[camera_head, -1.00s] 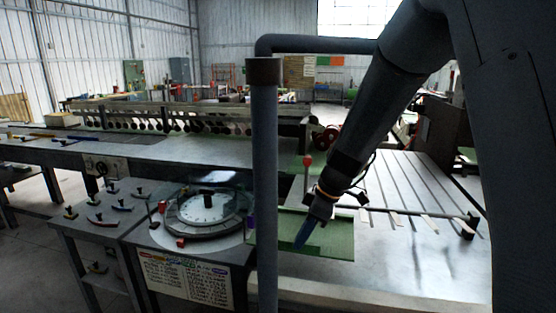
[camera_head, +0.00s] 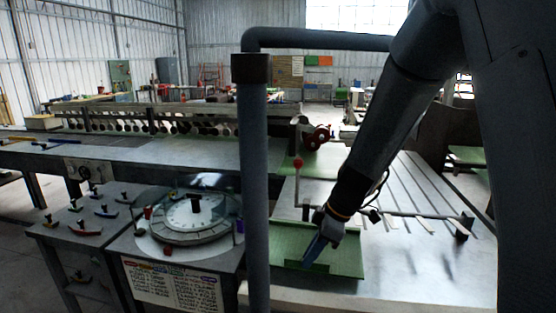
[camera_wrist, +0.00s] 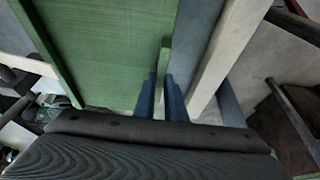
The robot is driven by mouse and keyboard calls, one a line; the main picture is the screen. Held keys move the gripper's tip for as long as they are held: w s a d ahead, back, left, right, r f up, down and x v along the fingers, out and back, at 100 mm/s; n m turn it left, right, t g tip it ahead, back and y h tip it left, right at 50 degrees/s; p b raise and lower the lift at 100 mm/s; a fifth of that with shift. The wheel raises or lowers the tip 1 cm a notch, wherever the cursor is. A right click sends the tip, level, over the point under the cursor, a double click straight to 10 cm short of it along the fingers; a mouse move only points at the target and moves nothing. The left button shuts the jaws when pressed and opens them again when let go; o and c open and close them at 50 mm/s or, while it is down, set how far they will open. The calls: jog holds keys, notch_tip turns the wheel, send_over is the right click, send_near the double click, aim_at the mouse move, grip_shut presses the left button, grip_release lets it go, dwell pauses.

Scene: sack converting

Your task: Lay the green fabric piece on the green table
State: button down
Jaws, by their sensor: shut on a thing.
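The green fabric piece (camera_head: 290,238) looks like a flat, stiff panel with a raised edge. It shows over the near left part of a grey metal table; I cannot tell whether it touches it. My gripper (camera_head: 310,257) has blue fingers, points down and is shut on the piece's near edge. In the wrist view the fabric piece (camera_wrist: 112,45) fills the upper left, and its narrow edge stands between the fingers of my gripper (camera_wrist: 161,95). A greenish table surface (camera_head: 222,153) lies behind and left, beyond the pole; I cannot tell if it is the green table.
The grey slotted table (camera_head: 410,265) carries a rod with several flat strips. A red-knobbed lever (camera_head: 298,178) stands behind the fabric piece. A round dial (camera_head: 190,217) sits on a stand at left, beside a tool table (camera_head: 60,235). Grey floor shows at far left.

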jog(key=shift+s+d+r, duration=0.1)
jog(key=shift+d, duration=0.15)
jog(key=shift+a, duration=0.15)
jog(key=shift+d+r+b, duration=0.2)
jog(key=shift+d+b, duration=0.1)
jog(key=shift+b, duration=0.05)
jog(key=shift+a, duration=0.1)
